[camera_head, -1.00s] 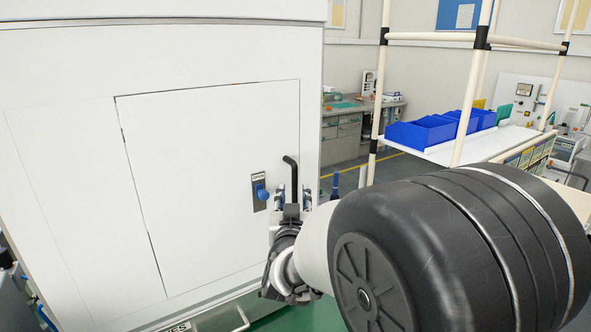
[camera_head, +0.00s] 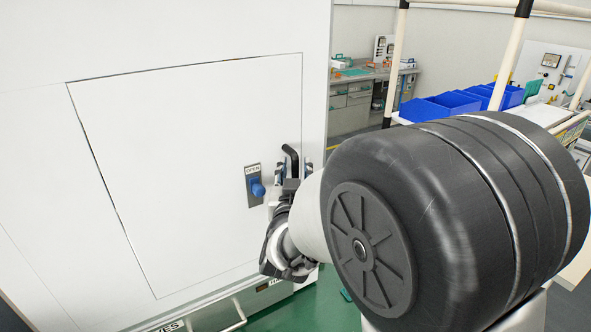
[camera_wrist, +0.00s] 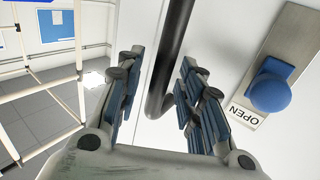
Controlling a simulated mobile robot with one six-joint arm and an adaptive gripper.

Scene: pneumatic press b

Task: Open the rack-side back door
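The white back door (camera_head: 190,165) is a large panel outlined by a thin seam in the white cabinet wall. It looks flush with the wall. Its black bent handle (camera_head: 290,158) stands near the right edge. In the wrist view the handle (camera_wrist: 172,55) runs between the two blue-padded fingers of my gripper (camera_wrist: 161,65). The fingers are apart, with gaps beside the bar, nearer the right finger. In the head view my gripper (camera_head: 293,172) is at the handle, partly hidden by my arm.
A blue knob (camera_head: 257,188) on a plate marked OPEN sits just left of the handle; it also shows in the wrist view (camera_wrist: 270,92). A rack with blue bins (camera_head: 440,106) stands at the right. Green floor (camera_head: 320,312) shows below the cabinet.

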